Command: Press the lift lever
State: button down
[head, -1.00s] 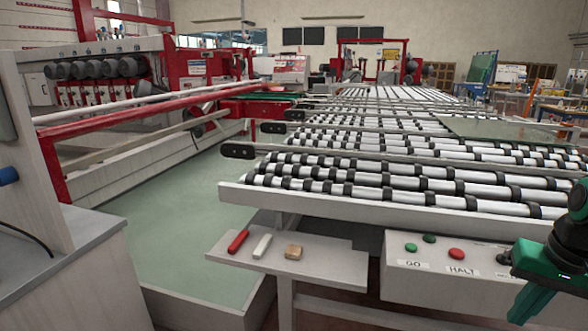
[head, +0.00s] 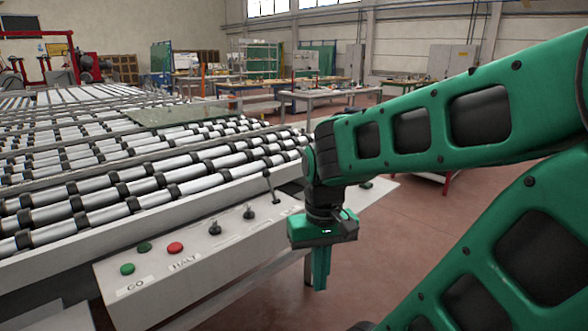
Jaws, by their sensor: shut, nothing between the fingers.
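A thin dark upright lever (head: 271,187) stands on the light grey control panel (head: 110,284), at its back edge near the right end. It is the tallest control in view, but I cannot read a label that marks it as the lift lever. My gripper (head: 320,283) points down, shut and empty.
The panel also carries two green buttons (head: 127,269), a red button (head: 175,248) and two short black switches (head: 214,227). Behind it lies the roller conveyor (head: 110,192) with a glass sheet (head: 178,114). Open floor (head: 420,225) lies to the right.

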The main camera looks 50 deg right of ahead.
aim_at(266, 173)
jog(key=z, duration=0.85)
jog(key=k, duration=0.65)
jog(key=u, duration=0.6)
jog(key=i, duration=1.65)
jog(key=z, duration=0.55)
